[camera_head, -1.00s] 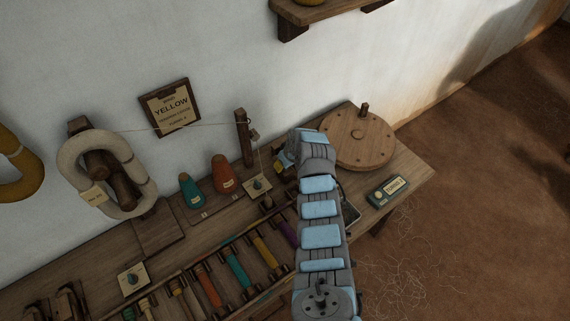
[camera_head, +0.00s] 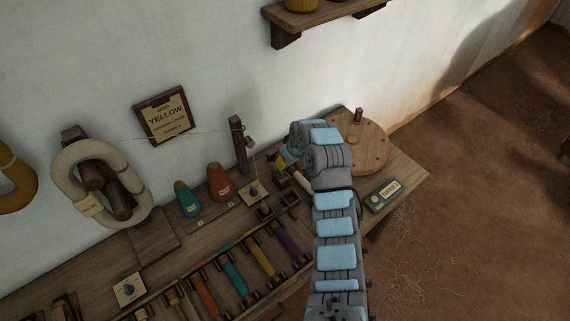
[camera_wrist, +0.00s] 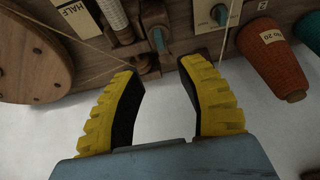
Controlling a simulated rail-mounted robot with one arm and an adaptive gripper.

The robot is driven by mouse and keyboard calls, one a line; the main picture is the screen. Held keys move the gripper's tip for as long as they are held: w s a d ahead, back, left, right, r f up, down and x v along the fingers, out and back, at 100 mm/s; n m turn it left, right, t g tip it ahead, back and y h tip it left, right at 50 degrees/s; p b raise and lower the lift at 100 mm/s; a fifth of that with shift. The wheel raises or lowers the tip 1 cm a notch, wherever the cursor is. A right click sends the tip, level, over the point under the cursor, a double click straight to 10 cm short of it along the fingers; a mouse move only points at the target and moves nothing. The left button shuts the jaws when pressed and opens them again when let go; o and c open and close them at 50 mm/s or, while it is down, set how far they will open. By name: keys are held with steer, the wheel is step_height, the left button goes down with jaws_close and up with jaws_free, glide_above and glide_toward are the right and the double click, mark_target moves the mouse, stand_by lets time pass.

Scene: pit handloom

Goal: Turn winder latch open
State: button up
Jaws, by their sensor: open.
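In the wrist view, a small teal lever (camera_wrist: 158,40) is mounted on a dark wooden bracket, just beyond my fingertips. It looks like the winder latch, though I cannot be sure. A white-wound spindle (camera_wrist: 115,20) stands to its left. My gripper (camera_wrist: 161,70) is open, its two yellow-backed fingers apart with nothing between them. The fingertips appear just short of the bracket; contact cannot be told. In the head view, my gripper (camera_head: 281,161) is mostly hidden by my arm, at the winder's left side. The round wooden wheel (camera_head: 368,150) is partly covered by my arm.
A dial plate with a teal knob (camera_wrist: 220,13) and an orange cone (camera_wrist: 274,60) lie right of the bracket. A thread runs from the wooden post (camera_head: 238,145). Several coloured bobbins (camera_head: 235,277) fill a rack. A small teal box (camera_head: 383,195) sits near the bench's right edge.

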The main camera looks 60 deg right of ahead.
steer(key=shift+v, duration=0.95)
